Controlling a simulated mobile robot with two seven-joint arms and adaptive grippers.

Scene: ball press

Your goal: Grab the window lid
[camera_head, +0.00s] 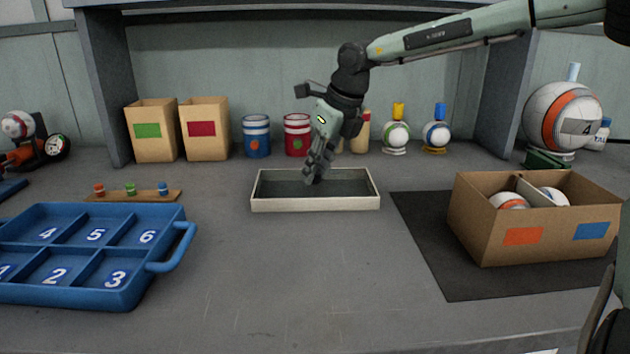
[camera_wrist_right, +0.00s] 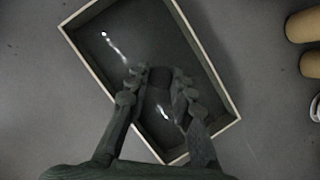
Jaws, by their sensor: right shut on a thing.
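The window lid (camera_head: 262,205) is a shallow rectangle with a pale frame and a dark, glossy pane. It lies flat in the middle of the table. In the right wrist view the window lid (camera_wrist_right: 98,78) fills the middle, with bright reflections on its pane. My right gripper (camera_head: 314,178) reaches down to it from above. In the right wrist view its fingers (camera_wrist_right: 159,82) are on both sides of a small dark knob (camera_wrist_right: 158,76) on the pane, and they are shut on it. The fingers hide part of the knob. My left gripper is out of view.
A blue numbered tray (camera_head: 100,290) stands at the left, and a cardboard box (camera_head: 475,230) with balls stands on a dark mat (camera_head: 425,240) at the right. Cartons (camera_head: 207,145), cans (camera_head: 257,148) and small bottles line the back. The table in front of the lid is clear.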

